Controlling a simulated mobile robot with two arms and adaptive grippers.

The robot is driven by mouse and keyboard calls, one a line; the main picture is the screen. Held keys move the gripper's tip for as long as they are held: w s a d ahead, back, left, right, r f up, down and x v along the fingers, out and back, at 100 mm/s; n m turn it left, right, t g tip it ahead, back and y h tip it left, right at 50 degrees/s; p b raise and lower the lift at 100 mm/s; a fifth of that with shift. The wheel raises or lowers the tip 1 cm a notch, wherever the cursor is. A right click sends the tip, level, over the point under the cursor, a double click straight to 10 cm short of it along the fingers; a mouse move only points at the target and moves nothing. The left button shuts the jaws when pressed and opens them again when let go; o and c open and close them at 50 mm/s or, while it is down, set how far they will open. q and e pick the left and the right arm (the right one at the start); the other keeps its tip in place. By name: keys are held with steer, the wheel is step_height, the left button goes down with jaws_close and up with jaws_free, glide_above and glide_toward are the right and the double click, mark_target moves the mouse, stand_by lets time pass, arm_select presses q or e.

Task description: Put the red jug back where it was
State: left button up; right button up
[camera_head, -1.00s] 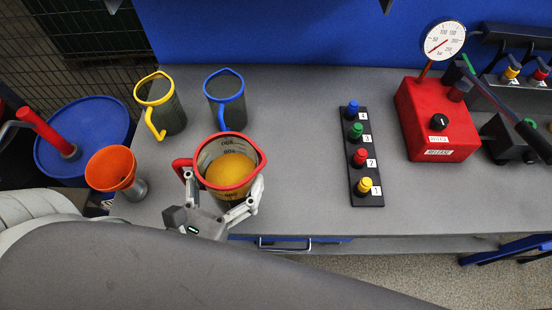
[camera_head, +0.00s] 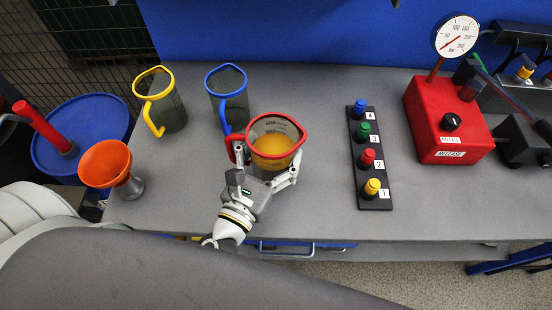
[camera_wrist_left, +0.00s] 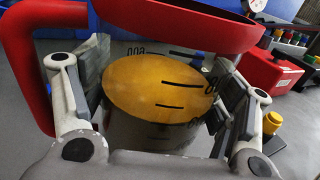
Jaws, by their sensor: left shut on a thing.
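The red-rimmed jug (camera_head: 274,143) holds yellow-orange liquid and has a red handle on its left. My left gripper (camera_head: 265,178) is shut around its body from the front. In the left wrist view the jug (camera_wrist_left: 155,125) fills the middle, with a finger of the gripper (camera_wrist_left: 160,105) on each side and the red handle at left. The jug looks about upright; I cannot tell whether its base touches the bench. The blue-rimmed jug (camera_head: 229,102) stands just behind it to the left, and the yellow-rimmed jug (camera_head: 169,112) stands farther left. My right gripper is not in view.
An orange funnel (camera_head: 108,165) stands at the bench's left end. A black strip with numbered coloured knobs (camera_head: 368,160) lies to the right of the red jug. A red gauge box (camera_head: 442,120) stands farther right. The grey bench (camera_head: 312,110) is clear between jugs and strip.

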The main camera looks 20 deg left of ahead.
mark_target(283, 147)
arm_select(q)
steer(key=shift+w+d+f, duration=0.1)
steer(key=shift+w+f, duration=0.25)
steer(key=shift+w+d+f+b, duration=0.1)
steer(key=shift+w+f+b, duration=0.1)
steer(key=shift+f+b, duration=1.3)
steer(key=shift+f, duration=0.3)
steer(key=shift+f, duration=0.15)
steer(key=o, duration=1.5)
steer(key=shift+p, duration=0.3)
